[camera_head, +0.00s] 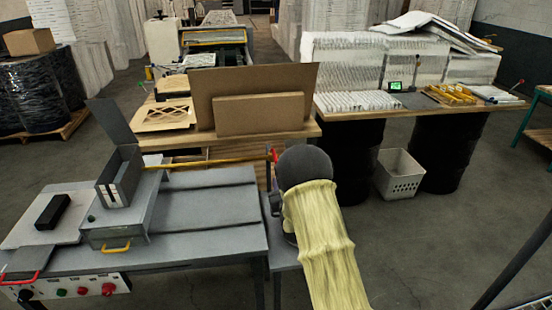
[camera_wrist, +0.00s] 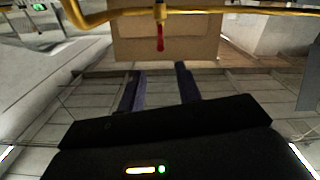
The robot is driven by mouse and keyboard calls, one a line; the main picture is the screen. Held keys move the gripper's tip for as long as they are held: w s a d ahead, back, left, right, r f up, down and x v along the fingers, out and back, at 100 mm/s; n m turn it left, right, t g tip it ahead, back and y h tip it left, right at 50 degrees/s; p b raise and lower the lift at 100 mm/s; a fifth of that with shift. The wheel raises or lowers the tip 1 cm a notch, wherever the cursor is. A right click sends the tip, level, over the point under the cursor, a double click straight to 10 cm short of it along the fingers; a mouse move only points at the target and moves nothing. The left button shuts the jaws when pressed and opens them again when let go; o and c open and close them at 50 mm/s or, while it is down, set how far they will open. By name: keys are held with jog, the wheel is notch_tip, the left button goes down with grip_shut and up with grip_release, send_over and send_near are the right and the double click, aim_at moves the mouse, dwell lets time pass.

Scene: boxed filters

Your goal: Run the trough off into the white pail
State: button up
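My gripper (camera_wrist: 160,70) shows in the wrist view with its two dark fingers apart and nothing between them. A yellow pipe (camera_wrist: 218,11) crosses the top of that view, beyond the fingertips. A small red lever (camera_wrist: 160,42) hangs from its fitting, apart from the fingers. In the head view the pipe (camera_head: 220,160) runs right from the grey machine to a red part (camera_head: 274,155) beside my wrist. My yellow-sleeved arm hides the fingers there. I cannot clearly identify the trough. The only white container resembling a pail is a perforated bin (camera_head: 398,177) on the floor.
The grey machine bench (camera_head: 205,240) fills the lower left. Brown cardboard (camera_head: 262,115) stands on a wooden table behind the pipe. A right-hand table (camera_head: 440,108) on black drums holds white filters and yellow parts. Open floor (camera_head: 420,240) lies right of my arm.

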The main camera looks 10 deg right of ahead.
jog(key=w+p, duration=0.4)
jog(key=w, duration=1)
jog(key=shift+a, duration=0.1)
grip_shut()
